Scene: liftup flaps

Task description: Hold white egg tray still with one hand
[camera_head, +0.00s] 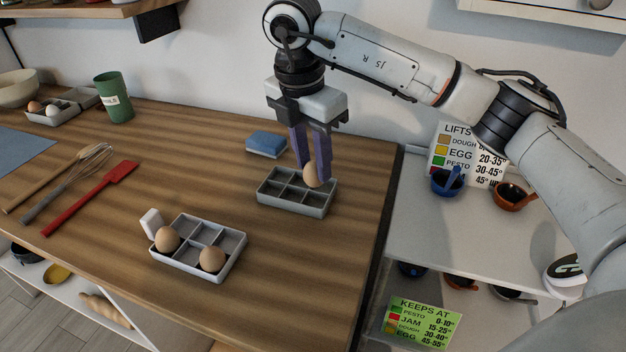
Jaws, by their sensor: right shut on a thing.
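The white egg tray (242,252) lies on the wooden table at front centre. My right gripper (315,174) is away from this tray, farther back and to the right. Its purple fingers are shut on a brown egg (311,173) at the back right of a grey divided tray (286,205). I cannot tell whether that egg touches the tray. My left gripper is out of view.
A blue sponge (266,144) lies behind the grey tray. A red spatula (92,198), a whisk (80,172) and a green cup (115,97) are at the left. White shelves with small bowls stand beyond the table's right edge. The table between both trays is clear.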

